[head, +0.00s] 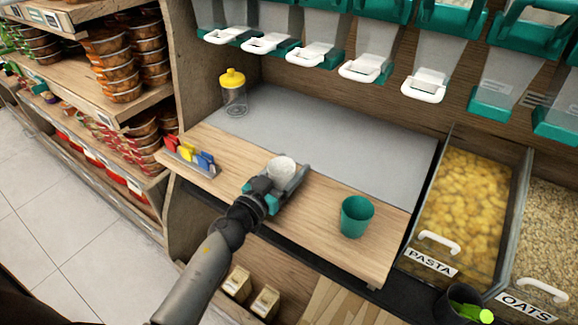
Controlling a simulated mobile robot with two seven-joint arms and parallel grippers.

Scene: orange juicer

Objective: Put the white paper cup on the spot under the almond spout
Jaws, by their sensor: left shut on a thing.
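The white paper cup (282,165) is above the front wooden strip of the counter, left of the middle. My left gripper (286,180) is shut on the white paper cup, and the gripper partly hides the cup's lower part. I cannot tell whether the cup touches the counter. Dispensers with white-handled spouts hang in a row above the grey mat (345,145), among them spouts at the left (268,42) and middle (365,68). No label shows which is the almond spout. My right gripper is not in view.
A green cup (356,216) stands to the right on the wooden strip. A yellow-lidded jar (233,92) stands at the back left. A holder with coloured clips (192,157) is at the left end. Pasta (465,195) and oats (556,225) bins are at right. The grey mat is mostly clear.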

